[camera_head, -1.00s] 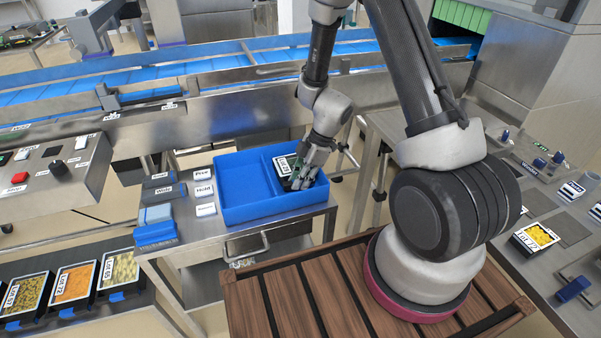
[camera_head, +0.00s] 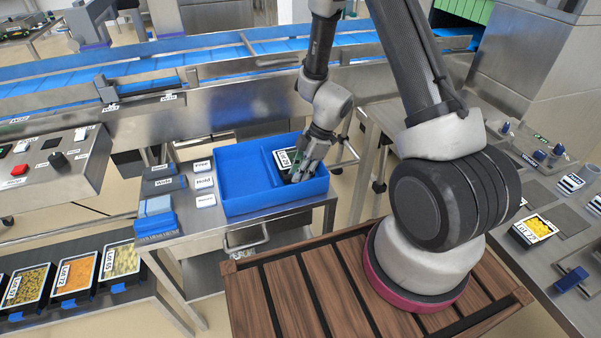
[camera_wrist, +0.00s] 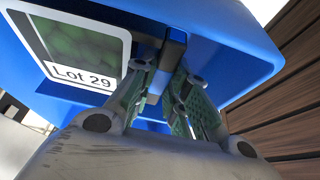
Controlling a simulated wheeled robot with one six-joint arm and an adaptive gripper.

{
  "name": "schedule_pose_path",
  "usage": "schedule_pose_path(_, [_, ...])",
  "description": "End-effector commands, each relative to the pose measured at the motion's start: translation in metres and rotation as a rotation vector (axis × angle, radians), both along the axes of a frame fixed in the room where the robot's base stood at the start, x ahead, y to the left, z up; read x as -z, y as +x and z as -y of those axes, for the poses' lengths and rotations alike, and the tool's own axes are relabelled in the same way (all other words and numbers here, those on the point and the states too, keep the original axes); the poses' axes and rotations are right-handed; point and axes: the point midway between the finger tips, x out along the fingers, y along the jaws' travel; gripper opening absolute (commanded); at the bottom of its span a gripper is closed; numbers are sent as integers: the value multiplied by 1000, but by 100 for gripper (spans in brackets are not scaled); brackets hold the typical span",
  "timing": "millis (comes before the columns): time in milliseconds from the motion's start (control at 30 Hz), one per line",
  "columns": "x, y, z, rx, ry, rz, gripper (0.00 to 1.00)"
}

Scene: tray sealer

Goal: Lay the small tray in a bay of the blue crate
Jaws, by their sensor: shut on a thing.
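The small tray (camera_head: 286,159), labelled "Lot 29" with green contents under its film, is at the right bay of the blue crate (camera_head: 248,208). In the wrist view the tray (camera_wrist: 87,42) shows its label and a dark tab on its edge. My gripper (camera_wrist: 170,85) is shut on that tab, its green-padded fingers on either side. In the head view my gripper (camera_head: 302,172) is over the right bay. The crate's left bay is empty. I cannot tell whether the tray's underside touches the bay floor.
The crate stands on a steel table beside label blocks "Free" and "Hold" (camera_head: 204,183). A conveyor (camera_head: 200,67) runs behind. Several filled trays (camera_head: 75,276) sit on the lower left shelf. Another tray with yellow contents (camera_head: 537,229) lies on the right bench.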

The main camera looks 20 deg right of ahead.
Motion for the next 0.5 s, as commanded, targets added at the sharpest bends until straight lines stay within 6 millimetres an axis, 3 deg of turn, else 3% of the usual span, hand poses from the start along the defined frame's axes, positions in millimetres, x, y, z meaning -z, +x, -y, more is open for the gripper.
schedule_pose_path(367, [0,0,0,0,0,0,0])
schedule_pose_path(400, [0,0,0,0,0,0,21])
schedule_pose_path(500, [0,0,0,0,0,0,39])
